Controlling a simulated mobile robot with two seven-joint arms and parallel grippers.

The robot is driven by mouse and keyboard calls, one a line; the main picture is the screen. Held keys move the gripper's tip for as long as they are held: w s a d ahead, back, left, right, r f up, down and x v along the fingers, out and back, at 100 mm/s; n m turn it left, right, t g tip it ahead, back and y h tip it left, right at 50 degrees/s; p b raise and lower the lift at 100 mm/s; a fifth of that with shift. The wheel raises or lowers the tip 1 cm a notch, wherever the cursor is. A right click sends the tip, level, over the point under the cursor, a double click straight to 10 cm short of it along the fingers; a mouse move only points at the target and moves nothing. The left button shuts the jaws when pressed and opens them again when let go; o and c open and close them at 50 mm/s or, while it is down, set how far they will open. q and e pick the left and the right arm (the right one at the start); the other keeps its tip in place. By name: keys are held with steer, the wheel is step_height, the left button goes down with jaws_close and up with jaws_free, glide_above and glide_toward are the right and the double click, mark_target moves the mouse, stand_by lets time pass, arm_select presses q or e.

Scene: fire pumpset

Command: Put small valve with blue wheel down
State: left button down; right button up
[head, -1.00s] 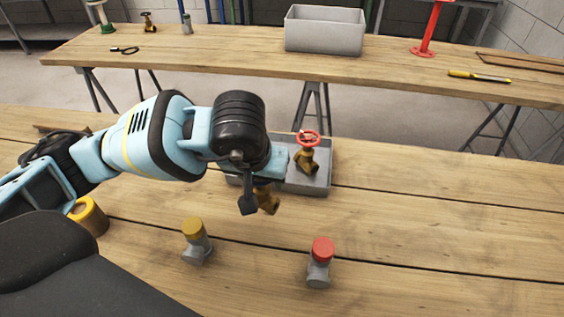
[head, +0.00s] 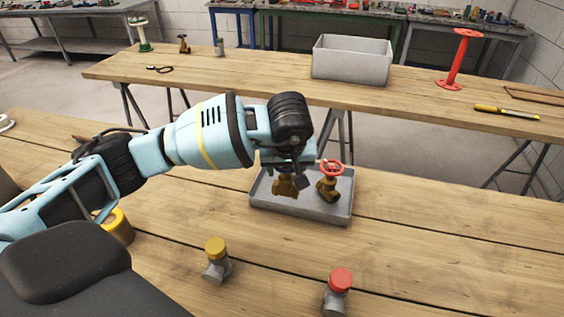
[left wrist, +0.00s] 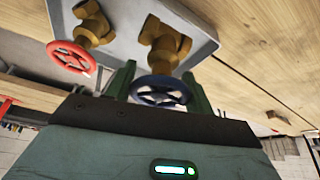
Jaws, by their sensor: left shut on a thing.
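The small valve with the blue wheel has a brass body (head: 285,187) that shows below my left gripper (head: 288,165) in the head view. Its blue wheel (left wrist: 160,90) sits between the two green fingers of my left gripper (left wrist: 158,88) in the left wrist view; the gripper is shut on it. The valve is over the left part of the grey tray (head: 300,209); I cannot tell whether it touches the tray floor. The wheel is hidden by the gripper in the head view. My right gripper is not in view.
A yellow-capped fitting (head: 216,260) and a red-capped fitting (head: 338,292) stand on the near table. A grey bin (head: 351,60) stands on the far table.

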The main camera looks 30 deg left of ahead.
arm_select(q)
steer(key=shift+w+a+f, duration=0.65)
steer(key=shift+w+a, duration=0.1)
steer(key=shift+w, duration=0.2)
steer(key=shift+w+a+f, duration=0.7)
steer(key=shift+w+a, duration=0.1)
steer(key=shift+w, duration=0.1)
steer(key=shift+w+a+f, duration=0.65)
steer(key=shift+w+a, duration=0.1)
steer(key=shift+w, duration=0.2)
steer(key=shift+f, duration=0.2)
steer(key=c, duration=0.6)
jaws_free()
steer(key=shift+s, duration=0.1)
steer(key=shift+o, duration=0.2)
steer(key=shift+r, duration=0.5)
steer(key=p+v, duration=0.1)
steer(key=v, duration=1)
steer(key=shift+s+d+r, duration=0.1)
steer(key=shift+s+d, duration=0.05)
steer(key=shift+s, duration=0.1)
